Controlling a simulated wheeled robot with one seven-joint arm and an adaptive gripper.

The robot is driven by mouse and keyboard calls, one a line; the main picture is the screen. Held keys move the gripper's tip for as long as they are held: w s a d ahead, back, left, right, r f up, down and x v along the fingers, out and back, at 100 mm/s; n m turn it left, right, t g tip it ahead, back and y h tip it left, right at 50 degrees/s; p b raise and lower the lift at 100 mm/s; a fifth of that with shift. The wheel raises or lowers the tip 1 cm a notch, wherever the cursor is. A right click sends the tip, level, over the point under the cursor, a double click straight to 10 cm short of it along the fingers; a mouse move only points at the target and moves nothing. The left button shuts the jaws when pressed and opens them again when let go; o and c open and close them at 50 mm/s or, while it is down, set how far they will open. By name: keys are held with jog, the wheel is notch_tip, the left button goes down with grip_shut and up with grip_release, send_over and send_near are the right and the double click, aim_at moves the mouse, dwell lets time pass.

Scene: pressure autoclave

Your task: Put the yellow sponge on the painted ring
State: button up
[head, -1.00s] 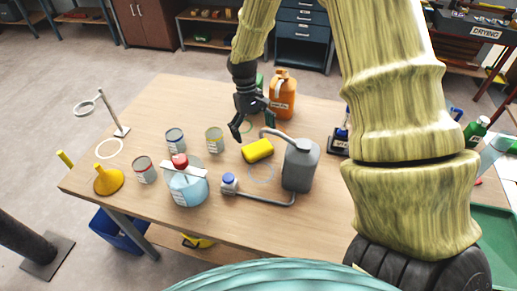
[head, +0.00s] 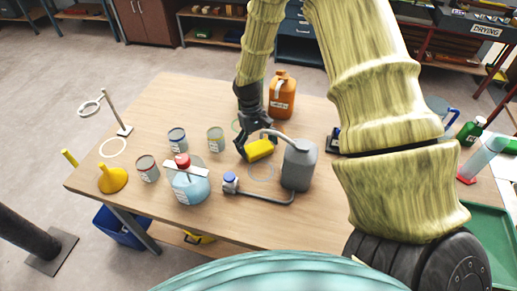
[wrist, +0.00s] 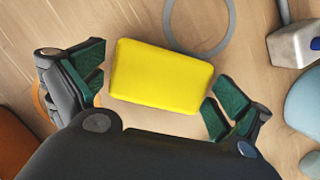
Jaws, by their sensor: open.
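The yellow sponge (head: 260,149) lies on the wooden table, beside the spout of the grey jug. My gripper (head: 257,143) is open and low over it. In the wrist view the sponge (wrist: 160,76) shows between the green-padded fingers of my gripper (wrist: 156,82), with a gap at the left finger and a small one at the right. A grey-blue painted ring (head: 262,181) is on the table just in front of the sponge; part of it (wrist: 229,30) shows in the wrist view. A white ring (head: 113,138) is at the table's left, and a green ring (head: 235,126) is behind the gripper.
The grey jug (head: 299,168) stands close right of the sponge. An orange jug (head: 282,96) stands behind. Tins (head: 215,140), a blue flask (head: 189,187) and a yellow funnel (head: 112,180) stand to the left. A bent pipe with a blue-capped end (head: 262,196) lies in front.

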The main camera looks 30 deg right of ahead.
jog(key=c, duration=0.6)
jog(key=shift+w, duration=0.1)
